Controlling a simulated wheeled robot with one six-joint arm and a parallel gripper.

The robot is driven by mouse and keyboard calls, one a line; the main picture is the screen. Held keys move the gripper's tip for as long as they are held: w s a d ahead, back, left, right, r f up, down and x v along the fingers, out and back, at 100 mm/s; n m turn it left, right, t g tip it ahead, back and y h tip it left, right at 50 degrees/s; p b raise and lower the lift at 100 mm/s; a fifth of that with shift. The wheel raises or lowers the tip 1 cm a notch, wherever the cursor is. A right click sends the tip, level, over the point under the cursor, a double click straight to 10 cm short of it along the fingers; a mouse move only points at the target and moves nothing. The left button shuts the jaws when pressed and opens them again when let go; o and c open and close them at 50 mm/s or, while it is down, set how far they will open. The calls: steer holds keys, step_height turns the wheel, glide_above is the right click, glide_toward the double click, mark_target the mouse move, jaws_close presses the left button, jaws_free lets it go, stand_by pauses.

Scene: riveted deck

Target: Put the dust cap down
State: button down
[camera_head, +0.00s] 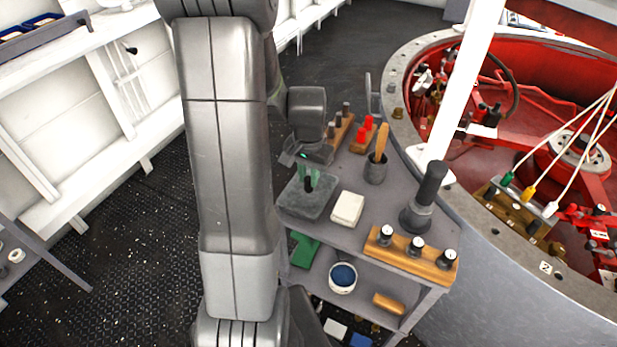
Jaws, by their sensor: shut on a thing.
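My gripper (308,179) is over the left part of the grey bench, with its green fingers pointing down. It is shut on a small black thing (308,185), which looks like the dust cap. The cap is low over a grey square tray (291,207). I cannot tell whether the cap touches the tray. My arm hides part of the bench's left side.
A whitish block (347,208) lies right of the tray. Near it stand a cup with a wooden handle (376,170), a tall black tool (428,190) and a wooden rack of black-and-white knobs (410,255). Red parts (365,130) sit behind. A round red-lined pit (540,80) is at right.

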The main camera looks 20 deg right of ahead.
mark_target(308, 178)
steer(key=shift+f, duration=0.5)
steer(key=shift+f, duration=0.1)
steer(key=c, duration=1.3)
jaws_free()
step_height(308, 178, up, 12)
